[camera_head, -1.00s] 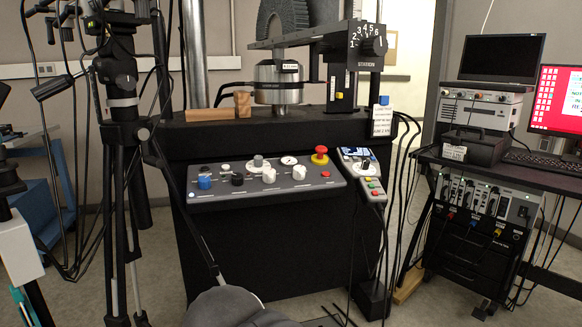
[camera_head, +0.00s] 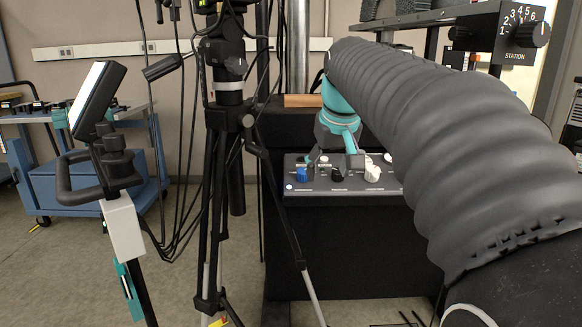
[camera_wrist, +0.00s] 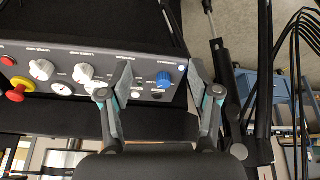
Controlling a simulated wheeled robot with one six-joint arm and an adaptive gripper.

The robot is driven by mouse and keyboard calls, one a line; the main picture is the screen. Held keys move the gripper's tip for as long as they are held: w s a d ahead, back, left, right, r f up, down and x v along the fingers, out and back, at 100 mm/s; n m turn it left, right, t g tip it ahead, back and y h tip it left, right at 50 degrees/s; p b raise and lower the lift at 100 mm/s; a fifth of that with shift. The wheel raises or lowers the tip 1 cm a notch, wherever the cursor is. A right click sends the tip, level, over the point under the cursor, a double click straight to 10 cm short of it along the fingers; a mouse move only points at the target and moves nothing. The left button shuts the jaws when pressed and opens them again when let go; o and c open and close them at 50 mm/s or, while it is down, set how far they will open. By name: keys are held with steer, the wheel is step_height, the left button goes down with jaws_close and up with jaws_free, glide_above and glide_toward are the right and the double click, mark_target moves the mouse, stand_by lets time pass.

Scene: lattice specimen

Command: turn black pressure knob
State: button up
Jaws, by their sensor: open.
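The black pressure knob (camera_head: 338,174) is on the sloped grey control panel (camera_head: 318,187), between a blue knob (camera_head: 302,174) and a white knob (camera_head: 373,173). My gripper (camera_head: 334,158) is open just above and behind it in the head view, its grey fingers spread apart. In the wrist view my gripper (camera_wrist: 160,68) has the blue knob (camera_wrist: 165,79) between its fingers in the picture. The black knob is not clear there; the left finger seems to cover its place. I cannot tell whether a finger touches the panel.
A red emergency button (camera_wrist: 15,95) and white knobs (camera_wrist: 42,69) share the panel. A black tripod (camera_head: 225,150) stands close to the panel's left end, with cables around it. A blue cart (camera_head: 95,180) is farther left. My arm covers the panel's right part.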

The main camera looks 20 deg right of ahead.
glide_toward(338, 175)
step_height(338, 175, up, 4)
steer(key=x, duration=0.4)
steer(key=b+x, duration=0.1)
steer(key=x, duration=0.8)
steer(key=shift+d+f+b, duration=0.25)
steer(key=shift+d+b, duration=0.05)
steer(key=shift+b, duration=0.05)
steer(key=c, duration=1.2)
